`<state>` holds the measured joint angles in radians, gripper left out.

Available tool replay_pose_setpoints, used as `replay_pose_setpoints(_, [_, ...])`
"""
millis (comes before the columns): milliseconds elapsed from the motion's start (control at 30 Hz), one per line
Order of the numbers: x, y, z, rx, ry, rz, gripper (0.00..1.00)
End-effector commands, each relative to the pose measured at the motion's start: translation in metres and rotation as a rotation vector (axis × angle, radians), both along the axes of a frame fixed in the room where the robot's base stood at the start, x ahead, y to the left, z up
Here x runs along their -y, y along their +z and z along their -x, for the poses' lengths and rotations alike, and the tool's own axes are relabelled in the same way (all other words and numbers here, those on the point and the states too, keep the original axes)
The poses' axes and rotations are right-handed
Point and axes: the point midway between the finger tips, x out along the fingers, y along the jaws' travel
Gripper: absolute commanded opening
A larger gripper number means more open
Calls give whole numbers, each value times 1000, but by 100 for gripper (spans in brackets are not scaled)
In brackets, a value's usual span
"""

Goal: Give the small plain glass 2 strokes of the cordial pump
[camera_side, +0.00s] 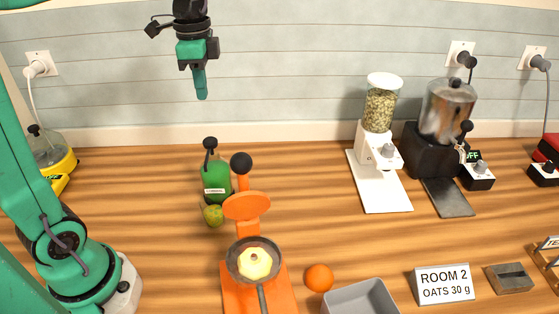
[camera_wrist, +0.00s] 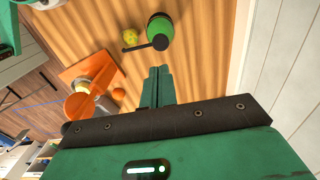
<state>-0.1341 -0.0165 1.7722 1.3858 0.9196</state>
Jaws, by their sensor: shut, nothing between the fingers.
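A green bottle with a white label and a black pump-like top (camera_side: 215,180) stands on the wooden counter left of centre; I take it for the cordial pump. It also shows at the top of the wrist view (camera_wrist: 160,32). My gripper (camera_side: 201,96) is shut and empty, pointing down, high above the counter near the bottle. Its closed fingers show in the wrist view (camera_wrist: 158,72). I cannot make out a small plain glass in either view.
An orange press (camera_side: 255,262) stands in front of the bottle, with a yellow-green fruit (camera_side: 213,215) and an orange (camera_side: 319,278) nearby. A grey tray (camera_side: 360,298), sign (camera_side: 444,284), white dispenser (camera_side: 380,140) and dark grinder-like machine (camera_side: 440,140) are right.

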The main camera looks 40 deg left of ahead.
Motion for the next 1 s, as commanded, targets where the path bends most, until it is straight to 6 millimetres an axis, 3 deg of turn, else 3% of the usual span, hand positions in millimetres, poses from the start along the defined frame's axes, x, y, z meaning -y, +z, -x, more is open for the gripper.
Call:
replay_pose_setpoints(600, [0,-91,1,-3,0,0,0])
replay_pose_setpoints(1000, [0,-107,0,0,0,0,0])
